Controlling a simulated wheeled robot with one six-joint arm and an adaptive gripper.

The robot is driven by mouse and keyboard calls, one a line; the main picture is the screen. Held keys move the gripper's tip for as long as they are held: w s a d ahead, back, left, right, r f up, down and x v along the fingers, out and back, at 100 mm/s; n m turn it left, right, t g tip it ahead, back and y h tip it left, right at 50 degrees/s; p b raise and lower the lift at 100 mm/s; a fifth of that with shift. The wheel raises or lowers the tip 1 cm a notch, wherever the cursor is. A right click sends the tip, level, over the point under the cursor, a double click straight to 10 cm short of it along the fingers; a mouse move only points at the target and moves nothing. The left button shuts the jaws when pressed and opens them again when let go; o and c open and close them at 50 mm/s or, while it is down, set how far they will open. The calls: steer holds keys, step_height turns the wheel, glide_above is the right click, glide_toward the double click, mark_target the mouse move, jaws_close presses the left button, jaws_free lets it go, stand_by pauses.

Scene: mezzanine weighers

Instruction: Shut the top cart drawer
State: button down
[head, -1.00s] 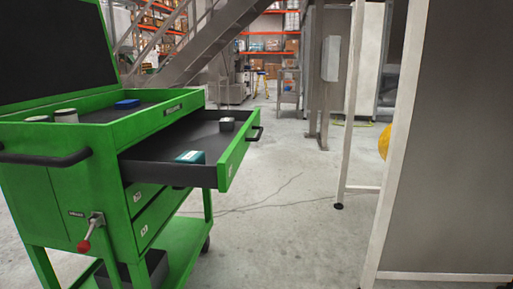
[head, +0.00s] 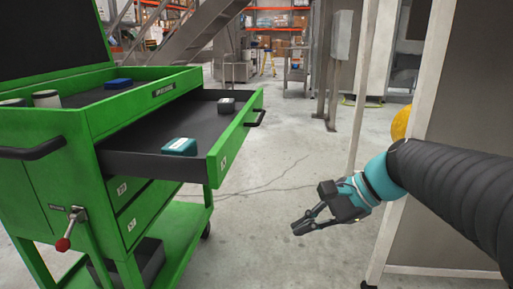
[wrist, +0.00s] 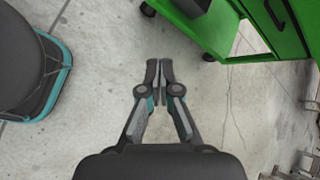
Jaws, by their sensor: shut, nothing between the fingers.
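The green tool cart (head: 45,175) stands at the left of the head view. Its top drawer (head: 218,160) is pulled far out to the right, with a black handle (head: 255,117) on its green front. A teal box (head: 179,146) and a small grey item (head: 226,104) lie in the drawer. My gripper (head: 296,227) is shut and empty, over the floor to the right of the drawer front and apart from it. In the wrist view my gripper (wrist: 159,62) has its fingertips together, and part of the green cart (wrist: 275,30) shows at the upper right.
Two lower drawers (head: 128,205) are closed. A red-knobbed lever (head: 63,243) sticks out of the cart's side. A grey panel with a pale frame (head: 450,80) stands at the right. The floor (head: 270,180) between cart and panel is clear.

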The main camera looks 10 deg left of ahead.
steer(key=w+a+r+m+y, duration=0.2)
steer(key=w+r+m+y, duration=0.25)
steer(key=w, duration=0.45)
steer(key=m+y, duration=0.3)
steer(key=y, duration=0.2)
glide_toward(233, 146)
steer(key=shift+h, duration=0.25)
steer(key=a, duration=0.7)
steer(key=shift+w+a+r, duration=0.1)
steer(key=shift+w+r, duration=0.05)
steer(key=shift+w, duration=0.25)
